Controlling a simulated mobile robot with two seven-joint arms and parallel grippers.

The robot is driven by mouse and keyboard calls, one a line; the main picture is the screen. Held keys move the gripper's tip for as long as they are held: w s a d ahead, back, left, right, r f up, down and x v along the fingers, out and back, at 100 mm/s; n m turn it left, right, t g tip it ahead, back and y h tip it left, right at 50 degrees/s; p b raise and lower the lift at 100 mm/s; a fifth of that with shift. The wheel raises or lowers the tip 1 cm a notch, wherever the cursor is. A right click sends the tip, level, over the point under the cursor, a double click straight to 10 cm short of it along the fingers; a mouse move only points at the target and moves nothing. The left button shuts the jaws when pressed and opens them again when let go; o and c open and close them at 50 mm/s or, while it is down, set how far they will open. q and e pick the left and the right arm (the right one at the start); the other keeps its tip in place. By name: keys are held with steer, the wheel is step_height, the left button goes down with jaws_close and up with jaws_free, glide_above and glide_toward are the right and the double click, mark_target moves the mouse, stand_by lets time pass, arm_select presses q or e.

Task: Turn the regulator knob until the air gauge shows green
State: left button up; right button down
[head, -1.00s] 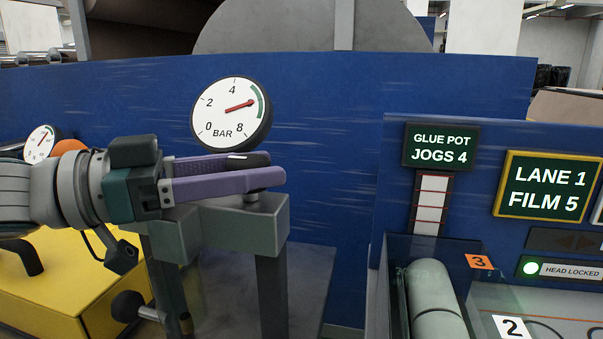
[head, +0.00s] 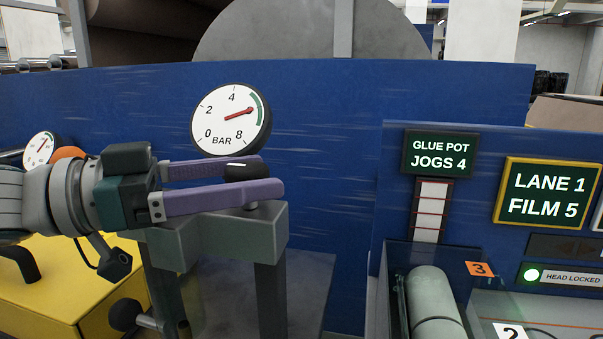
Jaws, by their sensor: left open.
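The air gauge (head: 230,119) is a white BAR dial on the blue panel. Its red needle points right and slightly up, past the 4, with its tip towards the green band on the right side of the dial. The black regulator knob (head: 245,173) with a white mark stands on a grey bracket below the gauge. My left gripper (head: 268,175) comes in from the left, open, with one purple finger on each side of the knob. The near finger hides the knob's lower part, so contact cannot be told. My right gripper is not in view.
A smaller gauge (head: 40,149) and a yellow housing (head: 60,285) are at the left. A GLUE POT JOGS 4 sign (head: 440,152) and a LANE 1 FILM 5 sign (head: 547,193) are on the right. A pale roll (head: 432,295) lies in a clear-walled bay.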

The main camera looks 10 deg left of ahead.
arm_select(q)
steer(key=b+v, duration=0.1)
steer(key=v, duration=0.8)
steer(key=shift+s+a+b, duration=0.1)
steer(key=shift+a+b, duration=0.1)
steer(key=shift+b, duration=0.15)
